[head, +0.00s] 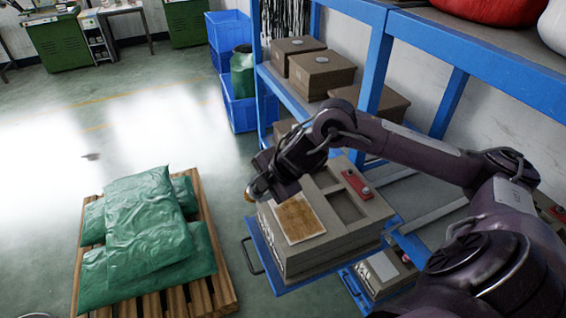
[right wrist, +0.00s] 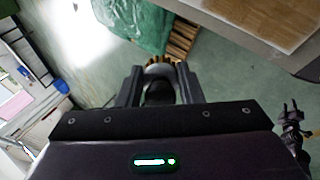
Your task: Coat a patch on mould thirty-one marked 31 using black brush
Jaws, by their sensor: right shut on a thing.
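The mould (head: 330,250) is a grey-brown block on a blue pull-out shelf. A square brown patch (head: 299,218) with a pale edge lies on its top, beside a rectangular recess (head: 343,205). No number is readable on it. My right gripper (head: 258,190) is just beyond the mould's far left corner, above its top level. It is shut on a small round-ended thing with a tan, bristly tip (right wrist: 160,62), which looks like the brush; its handle is mostly hidden. The patch also shows at the top right of the right wrist view (right wrist: 275,20). My left gripper (right wrist: 290,108) shows small there, its fingers apart.
A red piece (head: 356,185) lies on the mould's top. The blue rack (head: 372,60) with brown boxes (head: 322,72) stands close behind my right arm. A pallet (head: 222,285) with green sacks (head: 150,225) is at the left. Floor between pallet and mould is clear.

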